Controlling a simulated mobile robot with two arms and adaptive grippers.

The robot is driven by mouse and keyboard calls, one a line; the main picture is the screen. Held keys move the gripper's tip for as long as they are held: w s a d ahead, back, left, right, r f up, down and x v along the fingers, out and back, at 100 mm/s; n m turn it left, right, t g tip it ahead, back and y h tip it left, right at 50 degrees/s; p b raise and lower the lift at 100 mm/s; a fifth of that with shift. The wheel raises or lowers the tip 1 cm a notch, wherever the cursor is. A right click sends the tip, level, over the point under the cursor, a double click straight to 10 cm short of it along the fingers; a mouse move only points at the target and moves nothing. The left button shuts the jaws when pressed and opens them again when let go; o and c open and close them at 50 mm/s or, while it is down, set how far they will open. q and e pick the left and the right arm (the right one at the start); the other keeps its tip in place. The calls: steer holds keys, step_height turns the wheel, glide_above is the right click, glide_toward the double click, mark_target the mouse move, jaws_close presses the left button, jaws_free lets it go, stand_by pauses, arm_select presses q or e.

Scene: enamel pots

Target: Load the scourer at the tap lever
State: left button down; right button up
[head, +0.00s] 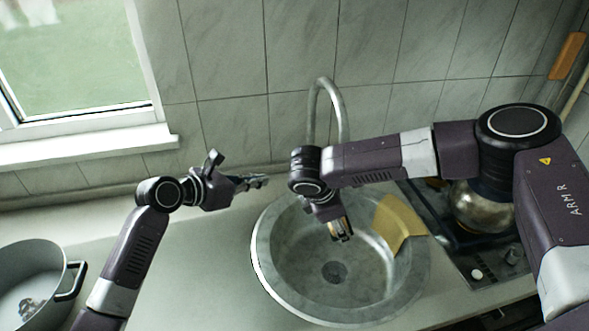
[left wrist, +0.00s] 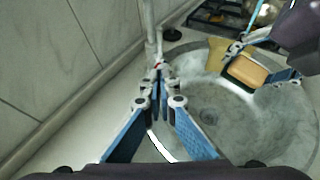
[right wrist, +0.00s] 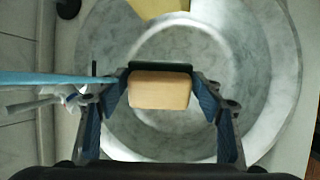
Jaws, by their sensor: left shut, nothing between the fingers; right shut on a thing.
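The scourer (right wrist: 158,90) is a tan block with a dark layer along one side. My right gripper (head: 342,236) is shut on it and holds it above the sink bowl; it also shows in the left wrist view (left wrist: 247,72). The tap (head: 332,92) is a curved metal spout rising behind the sink (head: 262,262). Its lever cannot be made out clearly. My left gripper (head: 262,182) is shut and empty, left of the tap and near the sink's back left rim. In the left wrist view its fingertips overlap the tap's foot, so contact cannot be told.
A yellow cloth (head: 398,222) drapes over the sink's right rim. A metal pot (head: 478,210) stands on the hob at the right, partly behind my right arm. A grey pot (head: 30,285) stands at the left. The counter (head: 190,265) between it and the sink is clear.

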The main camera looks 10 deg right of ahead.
arm_select(q)
steer(key=x, duration=0.4)
steer(key=r+x, duration=0.1)
steer(key=x, duration=0.8)
steer(key=shift+w+d+r, duration=0.2)
steer(key=shift+d+r, duration=0.05)
steer(key=shift+d, duration=0.25)
steer(key=shift+w+r, duration=0.1)
